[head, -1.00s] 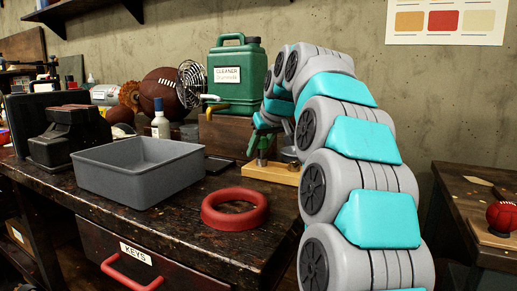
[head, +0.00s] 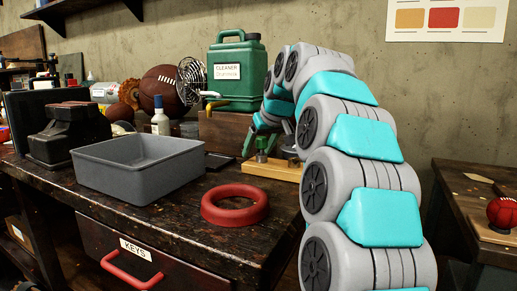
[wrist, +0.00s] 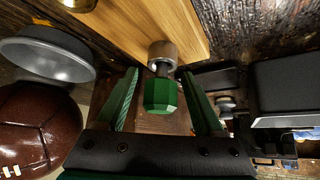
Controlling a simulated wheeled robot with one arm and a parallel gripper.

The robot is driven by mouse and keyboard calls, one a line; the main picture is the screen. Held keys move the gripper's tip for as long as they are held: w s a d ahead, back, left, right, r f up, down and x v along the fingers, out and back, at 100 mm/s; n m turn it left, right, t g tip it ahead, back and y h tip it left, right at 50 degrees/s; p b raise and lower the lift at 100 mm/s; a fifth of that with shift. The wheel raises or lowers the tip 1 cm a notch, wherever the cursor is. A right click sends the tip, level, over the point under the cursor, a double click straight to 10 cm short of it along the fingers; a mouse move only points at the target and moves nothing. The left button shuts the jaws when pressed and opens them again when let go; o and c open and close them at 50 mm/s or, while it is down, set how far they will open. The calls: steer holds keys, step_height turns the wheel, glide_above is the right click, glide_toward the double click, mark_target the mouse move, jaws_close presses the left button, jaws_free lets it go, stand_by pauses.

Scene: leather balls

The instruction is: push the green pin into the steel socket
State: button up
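The green pin (wrist: 160,97) has a faceted head and a short dark stem. The stem's end is at the mouth of the steel socket (wrist: 162,52), with a short length showing between head and socket; how deep it sits is hidden. The socket is fixed to a pale wooden board (wrist: 125,22). My gripper (wrist: 160,74) is open, its green fingers on either side of the pin's head with a gap at each side. In the head view my gripper (head: 264,140) is above the board (head: 250,171), and the pin (head: 262,157) shows small beside the arm.
A red ring (head: 235,207) and a grey bin (head: 138,176) stand on the dark bench left of my arm. A green canister (head: 237,88) stands behind. In the wrist view a metal bowl (wrist: 45,55) and a brown football (wrist: 35,125) lie at left.

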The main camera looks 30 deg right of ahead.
mark_target(264, 138)
steer(key=shift+r, duration=0.1)
steer(key=v, duration=0.7)
steer(key=shift+s+r, duration=0.2)
steer(key=shift+s, duration=0.05)
steer(key=shift+s, duration=0.1)
